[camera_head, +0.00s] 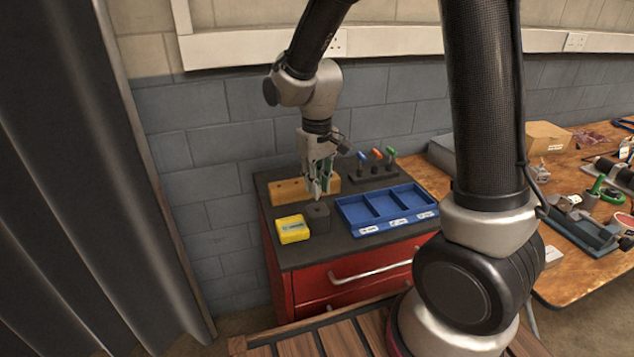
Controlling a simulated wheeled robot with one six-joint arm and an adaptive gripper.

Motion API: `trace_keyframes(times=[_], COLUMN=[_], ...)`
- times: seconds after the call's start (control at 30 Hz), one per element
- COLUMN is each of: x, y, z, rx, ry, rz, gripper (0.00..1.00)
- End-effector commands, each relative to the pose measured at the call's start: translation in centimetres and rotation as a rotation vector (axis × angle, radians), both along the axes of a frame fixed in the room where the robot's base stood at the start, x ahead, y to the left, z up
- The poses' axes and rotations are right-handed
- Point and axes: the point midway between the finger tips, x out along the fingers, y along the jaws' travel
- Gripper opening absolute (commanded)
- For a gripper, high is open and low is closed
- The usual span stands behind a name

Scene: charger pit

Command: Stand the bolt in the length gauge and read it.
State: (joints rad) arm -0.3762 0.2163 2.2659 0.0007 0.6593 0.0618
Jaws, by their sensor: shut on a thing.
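My gripper (317,190) points down above the red cabinet's dark top, shut on a small, pale, upright thing that looks like the bolt. The fingers hide most of it, and its head and thread are too small to make out. Directly below and close to the fingertips stands a dark grey block (318,218), which looks like the length gauge. I cannot tell whether the bolt touches it or is inside it. No reading can be made out from here. A yellow box-like device (292,229) with a small label sits just left of the dark block.
A wooden block (289,192) lies behind my gripper. A blue three-compartment tray (366,231) with labels on its front is to the right. A cluttered wooden bench (560,275) is at far right.

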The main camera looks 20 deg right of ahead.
Motion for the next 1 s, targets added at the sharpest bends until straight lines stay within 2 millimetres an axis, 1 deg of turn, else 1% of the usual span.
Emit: trace_keyframes(times=[0.27, 1.0], x=[0.0, 0.0], y=[0.0, 0.0], z=[-0.2, -1.9], rx=[0.000, -0.001], ry=[0.000, 0.002], rz=[0.000, 0.000], gripper=[0.00, 0.00])
